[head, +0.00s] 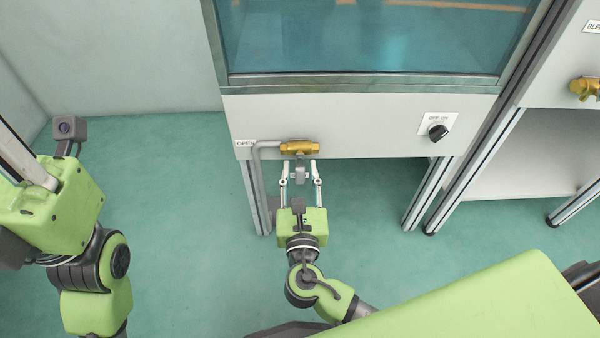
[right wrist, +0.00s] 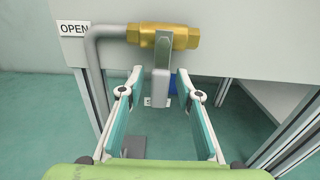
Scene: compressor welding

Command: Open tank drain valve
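The drain valve has a brass body (head: 299,147) on the front panel under the tank, joined to a grey pipe (head: 264,150). In the right wrist view the brass body (right wrist: 163,37) shows with a grey lever handle (right wrist: 162,72) hanging down from it. An OPEN label (right wrist: 74,28) is at the left of the pipe. My right gripper (head: 301,165) is just below the valve. In the right wrist view its fingers (right wrist: 160,73) are spread apart, one on each side of the handle, with visible gaps. My left arm is at the left edge; its fingers are not clearly visible.
The tank window (head: 370,40) is above the panel. A black knob switch (head: 438,132) is on the panel's right. Metal legs (head: 428,195) stand below. Another brass valve (head: 584,89) is at the far right. The green floor (head: 170,200) at left is clear.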

